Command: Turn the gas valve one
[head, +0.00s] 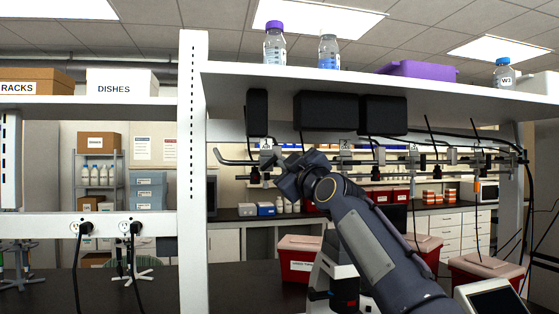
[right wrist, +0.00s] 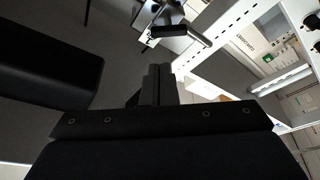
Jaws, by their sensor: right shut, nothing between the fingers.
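A metal gas rail with several valves runs below the shelf in the head view. The leftmost valve (head: 266,158) has a small tag above it, too small to read surely. My right gripper (head: 285,180) is just below and right of that valve; its fingertips are hard to make out there, and I cannot tell whether it touches the valve. In the right wrist view, the right gripper's fingers (right wrist: 159,83) are together and empty. A dark handle on a metal pipe (right wrist: 168,32) shows beyond the fingertips. My left gripper is not in view.
A white shelf (head: 390,90) with bottles and a purple tray (head: 418,69) is above the rail. Black boxes (head: 326,111) hang under it. A white upright post (head: 193,190) stands to the left. Red bins (head: 299,258) stand on the dark bench below.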

